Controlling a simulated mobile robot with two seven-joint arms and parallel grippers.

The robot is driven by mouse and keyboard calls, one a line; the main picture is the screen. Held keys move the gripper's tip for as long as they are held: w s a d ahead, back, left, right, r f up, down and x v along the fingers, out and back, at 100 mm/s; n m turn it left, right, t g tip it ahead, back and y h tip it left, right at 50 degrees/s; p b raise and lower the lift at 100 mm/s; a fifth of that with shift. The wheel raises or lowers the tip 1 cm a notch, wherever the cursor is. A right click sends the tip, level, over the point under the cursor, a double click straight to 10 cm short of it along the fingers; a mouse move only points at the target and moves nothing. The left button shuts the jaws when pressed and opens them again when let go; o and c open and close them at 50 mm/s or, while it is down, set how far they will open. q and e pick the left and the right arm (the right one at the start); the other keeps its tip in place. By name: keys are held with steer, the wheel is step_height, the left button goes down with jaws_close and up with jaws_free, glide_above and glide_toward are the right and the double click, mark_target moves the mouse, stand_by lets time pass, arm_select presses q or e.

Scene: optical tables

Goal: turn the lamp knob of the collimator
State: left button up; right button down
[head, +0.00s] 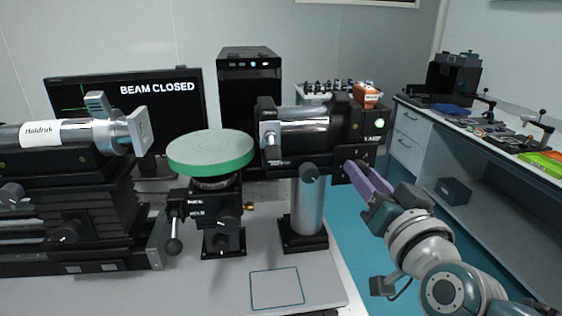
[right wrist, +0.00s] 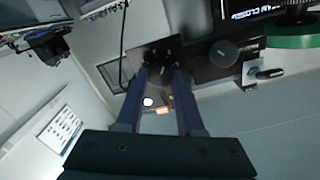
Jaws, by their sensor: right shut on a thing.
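The collimator (head: 304,133) is a silver barrel with black ends on a grey post, right of centre in the head view. I cannot read the knob's angle. My left gripper is not in view.
A round green-rimmed platform (head: 210,150) stands left of the collimator. A Haldruk tube (head: 70,134) on a black stage is at the far left. The monitor (head: 182,110) reads BEAM CLOSED. An orange block (head: 366,92) sits on the housing. A side bench (head: 480,160) stands at right.

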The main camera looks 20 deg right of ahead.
steer(key=shift+m, duration=0.8)
steer(key=c, duration=0.5)
jaws_free()
steer(key=v, duration=1)
steer(key=shift+a, duration=0.1)
